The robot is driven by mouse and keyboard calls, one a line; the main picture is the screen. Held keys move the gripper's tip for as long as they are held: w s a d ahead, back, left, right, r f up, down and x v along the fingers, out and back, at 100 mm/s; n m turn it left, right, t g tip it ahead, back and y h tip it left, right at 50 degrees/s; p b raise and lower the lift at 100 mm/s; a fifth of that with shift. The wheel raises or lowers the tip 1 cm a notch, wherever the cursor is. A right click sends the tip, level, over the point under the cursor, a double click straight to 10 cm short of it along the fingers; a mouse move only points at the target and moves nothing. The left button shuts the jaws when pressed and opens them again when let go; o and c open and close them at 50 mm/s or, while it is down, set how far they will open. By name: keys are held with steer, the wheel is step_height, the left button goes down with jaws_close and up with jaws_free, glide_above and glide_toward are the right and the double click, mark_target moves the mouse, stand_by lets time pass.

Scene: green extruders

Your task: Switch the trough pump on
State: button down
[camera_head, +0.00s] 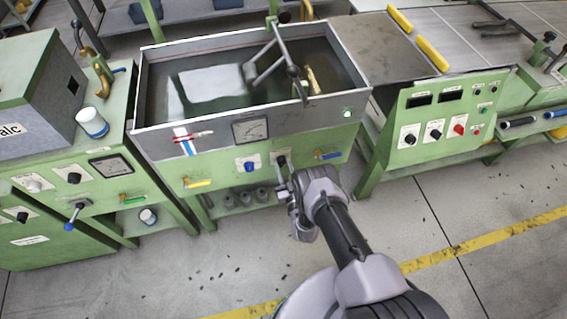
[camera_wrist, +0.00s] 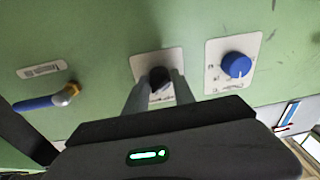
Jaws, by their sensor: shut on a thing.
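The trough (camera_head: 160,100) is a long grey water-filled basin on a green front panel in the head view. A black knob on a white plate (camera_head: 281,158) sits on that panel; the knob (camera_wrist: 158,77) also shows in the wrist view. My gripper (camera_head: 285,180) reaches the panel at this knob. In the wrist view my gripper's two fingers (camera_wrist: 159,92) are closed against the knob's sides, hiding part of it and of its plate. A small green lamp (camera_head: 347,113) at the trough's right end looks lit. The plate's labels are too small to read.
A blue knob (camera_head: 249,166) is left of the black knob in the head view, and a blue-handled valve (camera_head: 328,154) is right of it. A yellow-handled valve (camera_head: 198,183) is further left. A control cabinet (camera_head: 440,120) stands right. Open floor lies in front.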

steer(key=shift+w+r+m+p, duration=0.1)
steer(key=shift+r+m+p, duration=0.1)
steer(key=shift+m+p, duration=0.3)
steer(key=shift+f+m, duration=0.1)
steer(key=shift+m, duration=0.2)
steer(key=c, duration=1.1)
jaws_free()
steer(key=shift+o, duration=0.2)
steer(key=shift+f, duration=0.15)
